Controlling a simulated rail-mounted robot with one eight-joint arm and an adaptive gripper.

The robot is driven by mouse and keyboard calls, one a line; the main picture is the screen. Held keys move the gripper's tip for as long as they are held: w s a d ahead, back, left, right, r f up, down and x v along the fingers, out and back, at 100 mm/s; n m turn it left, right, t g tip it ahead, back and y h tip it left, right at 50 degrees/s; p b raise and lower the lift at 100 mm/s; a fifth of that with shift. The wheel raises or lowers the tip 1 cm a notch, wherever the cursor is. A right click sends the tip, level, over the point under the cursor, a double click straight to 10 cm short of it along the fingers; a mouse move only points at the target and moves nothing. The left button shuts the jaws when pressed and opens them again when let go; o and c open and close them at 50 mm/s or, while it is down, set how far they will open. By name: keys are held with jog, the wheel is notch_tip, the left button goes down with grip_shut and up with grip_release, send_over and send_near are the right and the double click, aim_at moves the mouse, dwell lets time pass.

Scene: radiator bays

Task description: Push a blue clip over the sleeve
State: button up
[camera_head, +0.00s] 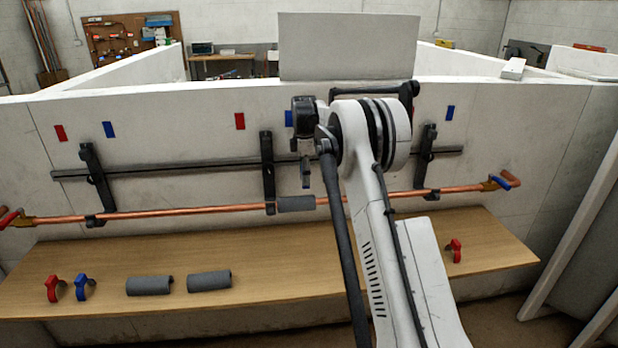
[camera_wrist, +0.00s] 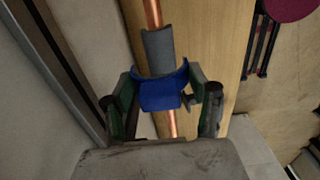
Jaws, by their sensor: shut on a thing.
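My gripper (camera_wrist: 163,100) is shut on a blue clip (camera_wrist: 162,92), with one finger at each side of it in the wrist view. The clip is in front of the copper pipe (camera_wrist: 153,14) and covers one end of the grey sleeve (camera_wrist: 159,52). Whether it touches the sleeve, I cannot tell. In the head view, the sleeve (camera_head: 296,203) sits on the pipe (camera_head: 160,214) just right of the middle bracket. My gripper (camera_head: 306,178) points down above the sleeve, partly hidden by my arm; the held clip is not clear there.
On the wooden bench (camera_head: 300,275) lie a red clip (camera_head: 53,288), another blue clip (camera_head: 83,287), two loose grey sleeves (camera_head: 150,285) (camera_head: 209,281) and a red clip (camera_head: 454,250) at right. Black brackets (camera_head: 267,170) hold the pipe before the white wall. Red and blue marks dot the wall.

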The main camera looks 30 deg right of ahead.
aim_at(304, 196)
jog(key=shift+w+a, duration=0.15)
jog(key=shift+f, duration=0.5)
jog(key=shift+f+b, duration=0.9)
jog(key=shift+f, duration=0.85)
jog(key=shift+f+b, duration=1.35)
jog(key=shift+f, duration=0.85)
jog(key=shift+f+b, duration=0.4)
jog(key=shift+b, duration=0.1)
jog(key=o, duration=1.2)
